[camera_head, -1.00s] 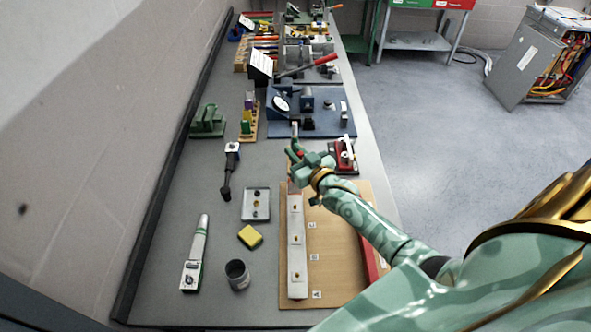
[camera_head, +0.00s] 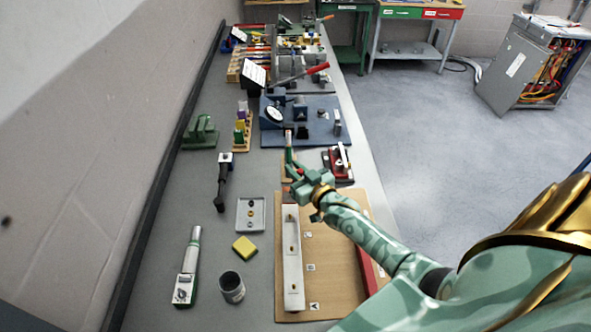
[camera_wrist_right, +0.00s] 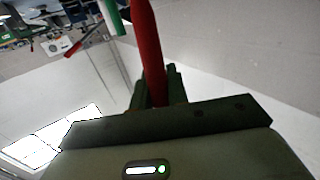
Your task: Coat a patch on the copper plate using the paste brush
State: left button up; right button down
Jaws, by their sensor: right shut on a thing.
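My right gripper (camera_head: 303,183) is above the far end of the wooden board. In the right wrist view its jaws (camera_wrist_right: 157,88) are shut on a red handle (camera_wrist_right: 149,45), which I take to be the paste brush; its bristle end is not clear. In the head view a thin upright piece with a pale tip (camera_head: 289,138) shows just beyond the gripper. A pale bar (camera_head: 292,262) with several small studs lies along the board. No copper plate shows clearly; the gripper covers the bar's far end. My left gripper is not in view.
The wooden board (camera_head: 335,285) carries letter labels and a red strip at its right. Left of it are a dark cup (camera_head: 231,290), a yellow sponge (camera_head: 244,247), a small tray (camera_head: 250,229) and a grey-white tool (camera_head: 188,270). A blue fixture (camera_head: 320,122) stands beyond.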

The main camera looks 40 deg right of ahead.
jog(key=shift+f+b, duration=0.4)
jog(key=shift+f, duration=0.05)
dwell(0.5)
jog(key=shift+w, duration=0.1)
jog(key=shift+w+d, duration=0.15)
jog(key=shift+s+a+p, duration=0.4)
jog(key=shift+s+a, duration=0.05)
jog(key=shift+s, duration=0.25)
jog(key=shift+w+d+b, duration=0.4)
jog(key=shift+w, duration=0.3)
jog(key=shift+s, duration=0.1)
